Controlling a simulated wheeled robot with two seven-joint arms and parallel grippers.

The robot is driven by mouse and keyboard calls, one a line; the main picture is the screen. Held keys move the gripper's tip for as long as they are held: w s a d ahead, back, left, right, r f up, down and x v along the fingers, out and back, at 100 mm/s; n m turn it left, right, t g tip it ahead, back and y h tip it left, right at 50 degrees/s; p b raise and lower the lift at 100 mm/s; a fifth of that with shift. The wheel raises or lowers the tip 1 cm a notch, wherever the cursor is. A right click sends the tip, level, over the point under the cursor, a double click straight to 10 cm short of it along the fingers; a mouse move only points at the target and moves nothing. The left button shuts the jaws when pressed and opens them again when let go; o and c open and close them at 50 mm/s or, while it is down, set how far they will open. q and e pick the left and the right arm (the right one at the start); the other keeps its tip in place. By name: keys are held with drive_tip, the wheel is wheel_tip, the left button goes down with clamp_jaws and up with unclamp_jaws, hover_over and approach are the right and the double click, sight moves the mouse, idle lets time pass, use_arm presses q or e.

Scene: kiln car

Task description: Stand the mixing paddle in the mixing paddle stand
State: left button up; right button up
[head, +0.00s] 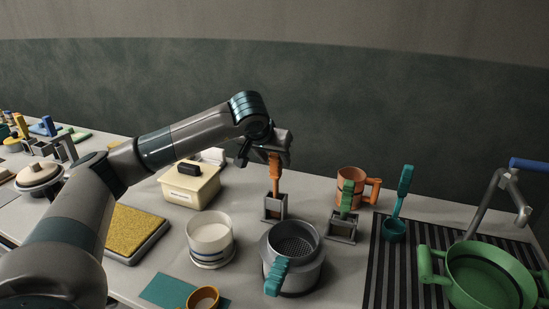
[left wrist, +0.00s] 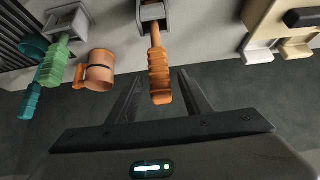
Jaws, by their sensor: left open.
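An orange-handled tool (head: 275,172), which I take to be the mixing paddle, stands upright in a small grey square stand (head: 275,207). Its lower end is hidden inside the stand. My left gripper (head: 272,152) is at the top of the orange handle. In the left wrist view the fingers of the left gripper (left wrist: 158,80) are spread, one on each side of the orange handle (left wrist: 159,75), with gaps showing. The grey stand (left wrist: 151,12) also shows there. My right gripper is not in view.
A green-handled tool (head: 346,195) stands in a similar grey holder (head: 342,230) to the right, near an orange mug (head: 351,187).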

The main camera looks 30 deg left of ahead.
use_arm(q)
drive_tip(key=p+v, duration=0.2)
drive_tip(key=v, duration=0.5)
drive_tip(key=shift+s+r+p, duration=0.25)
drive_tip(key=shift+r+p, duration=0.05)
drive_tip(key=shift+p, duration=0.1)
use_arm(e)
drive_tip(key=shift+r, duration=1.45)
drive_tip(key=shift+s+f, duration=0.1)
use_arm(q)
drive_tip(key=b+v, duration=0.2)
drive_tip(key=v, duration=1.5)
drive_tip(key=shift+s, duration=0.15)
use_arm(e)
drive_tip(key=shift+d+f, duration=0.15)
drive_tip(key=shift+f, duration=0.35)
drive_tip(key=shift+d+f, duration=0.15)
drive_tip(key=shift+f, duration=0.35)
use_arm(q)
drive_tip(key=shift+r, duration=0.1)
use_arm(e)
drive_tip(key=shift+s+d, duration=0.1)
